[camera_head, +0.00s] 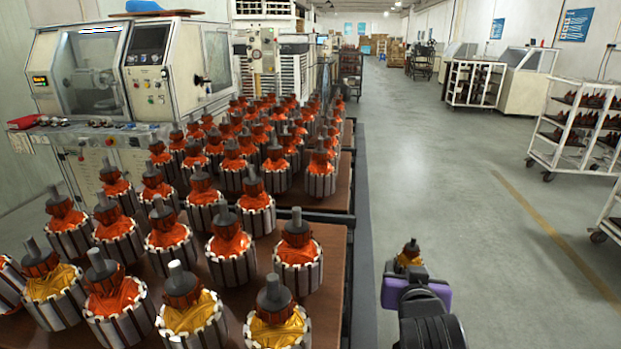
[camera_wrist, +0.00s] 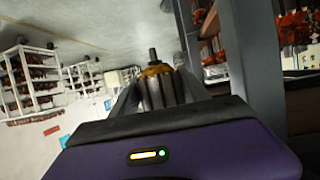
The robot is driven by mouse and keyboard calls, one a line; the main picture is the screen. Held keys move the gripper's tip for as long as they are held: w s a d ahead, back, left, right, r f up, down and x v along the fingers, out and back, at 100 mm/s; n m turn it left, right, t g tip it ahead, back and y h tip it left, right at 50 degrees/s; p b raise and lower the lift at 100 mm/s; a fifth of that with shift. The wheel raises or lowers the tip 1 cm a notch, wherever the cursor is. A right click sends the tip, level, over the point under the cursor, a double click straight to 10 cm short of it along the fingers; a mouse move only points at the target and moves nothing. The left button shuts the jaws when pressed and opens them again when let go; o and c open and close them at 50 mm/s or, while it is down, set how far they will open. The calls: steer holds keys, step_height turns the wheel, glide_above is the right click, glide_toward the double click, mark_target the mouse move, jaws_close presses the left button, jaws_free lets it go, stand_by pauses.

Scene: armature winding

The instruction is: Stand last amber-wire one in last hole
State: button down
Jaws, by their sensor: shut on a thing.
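An armature with amber wire (camera_head: 409,255) is held in my gripper (camera_head: 412,268), over the aisle floor to the right of the nearest board. In the wrist view the same armature (camera_wrist: 160,88) stands between the jaws, its shaft pointing up in the picture. My gripper is shut on it. The nearest brown board (camera_head: 331,262) bears rows of upright armatures, mostly with orange wire. Amber-wire ones stand in the front row: left (camera_head: 52,284), middle (camera_head: 190,314) and right (camera_head: 277,326). I cannot make out an empty hole; the crowded armatures hide much of the board.
A dark rail (camera_head: 362,215) runs along the boards' right side, between them and my gripper. More filled boards stand behind. A winding machine (camera_head: 130,70) is at back left. White racks (camera_head: 580,120) stand at right. The aisle floor (camera_head: 440,160) is clear.

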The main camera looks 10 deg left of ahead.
steer(key=w+a+r+n+y+p, duration=0.2)
steer(key=a+r+p, duration=0.1)
steer(key=r, duration=0.9)
steer(key=w+a+r+n+y+p, duration=0.2)
steer(key=a+r+p, duration=0.15)
steer(key=r, duration=0.75)
steer(key=s+a+r+n+g+y+p, duration=0.2)
steer(key=s+a+r+n+g+y, duration=0.4)
steer(key=s+a+r+n+y, duration=0.35)
steer(key=shift+g, duration=0.8)
steer(key=shift+s+a+f+b, duration=0.55)
steer(key=shift+f+b, duration=0.2)
steer(key=shift+f, duration=1.35)
steer(key=shift+s+a+f+b, duration=0.45)
steer(key=shift+s+f+b, duration=0.3)
steer(key=shift+f, duration=1.35)
steer(key=shift+s+a+f+b, duration=0.5)
steer(key=shift+f+b, duration=0.3)
steer(key=shift+f, duration=1.3)
steer(key=shift+d+f+b, duration=0.1)
steer(key=shift+f+b, duration=0.5)
steer(key=shift+f, duration=0.55)
